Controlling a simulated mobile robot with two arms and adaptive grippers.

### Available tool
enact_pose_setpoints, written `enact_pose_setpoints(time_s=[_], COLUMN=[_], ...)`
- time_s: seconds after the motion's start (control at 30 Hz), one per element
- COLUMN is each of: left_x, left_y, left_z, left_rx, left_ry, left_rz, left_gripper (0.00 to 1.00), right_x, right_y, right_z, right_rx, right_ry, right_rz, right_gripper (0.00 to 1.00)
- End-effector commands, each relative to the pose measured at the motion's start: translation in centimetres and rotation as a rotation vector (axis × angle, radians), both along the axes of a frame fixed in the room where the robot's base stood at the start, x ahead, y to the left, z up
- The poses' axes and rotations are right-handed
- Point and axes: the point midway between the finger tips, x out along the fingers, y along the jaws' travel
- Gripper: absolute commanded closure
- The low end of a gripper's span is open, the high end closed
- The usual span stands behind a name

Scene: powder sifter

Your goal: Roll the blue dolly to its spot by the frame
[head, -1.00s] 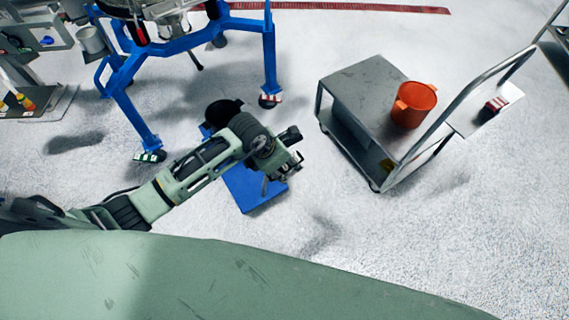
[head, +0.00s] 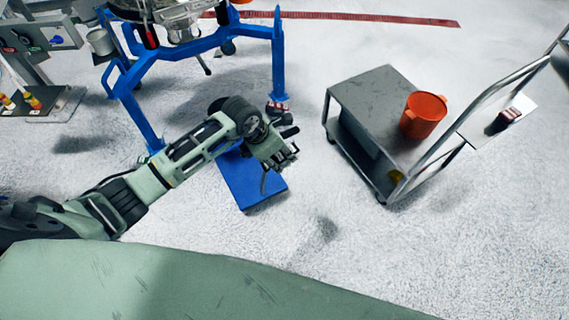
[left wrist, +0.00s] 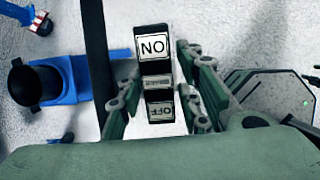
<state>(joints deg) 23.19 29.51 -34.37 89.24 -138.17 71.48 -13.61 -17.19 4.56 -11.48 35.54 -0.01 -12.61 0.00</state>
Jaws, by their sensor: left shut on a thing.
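The blue dolly (head: 250,182) is a flat blue platform on the floor, close to the front right leg of the blue frame (head: 215,40). My left arm covers its far part. In the left wrist view, part of the dolly (left wrist: 78,82) shows at left, with a black round cup-like part (left wrist: 34,84) on it. My left gripper (head: 286,160) is above the platform. It is shut on a black handle piece (left wrist: 156,68) with white ON and OFF labels. How this piece joins the dolly is hidden. My right gripper is not in view.
A grey cart (head: 375,90) carrying an orange pot (head: 423,115) stands right of the dolly, with a floor gap between. A control panel (head: 35,40) stands far left. A red strip (head: 350,17) crosses the back floor. The near right floor is clear.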

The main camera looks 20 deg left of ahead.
Motion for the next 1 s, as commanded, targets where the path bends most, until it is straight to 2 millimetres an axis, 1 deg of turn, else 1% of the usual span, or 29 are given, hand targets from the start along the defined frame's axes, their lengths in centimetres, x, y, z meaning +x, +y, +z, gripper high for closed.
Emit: enact_pose_setpoints(time_s=[0.03,0.47,1.0], left_x=[0.6,3.4,7.0], left_y=[0.5,3.8,7.8], left_z=[-0.2,-0.2,-0.3], left_rx=[0.003,0.003,0.004], left_ry=[-0.005,-0.004,-0.004], left_rz=[0.001,0.002,0.002], left_gripper=[1.00,1.00,1.00], right_x=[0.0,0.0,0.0], right_y=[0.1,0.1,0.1], right_z=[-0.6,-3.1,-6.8], right_rx=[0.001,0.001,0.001], right_ry=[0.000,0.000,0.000], right_rz=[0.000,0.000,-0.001], right_gripper=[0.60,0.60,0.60])
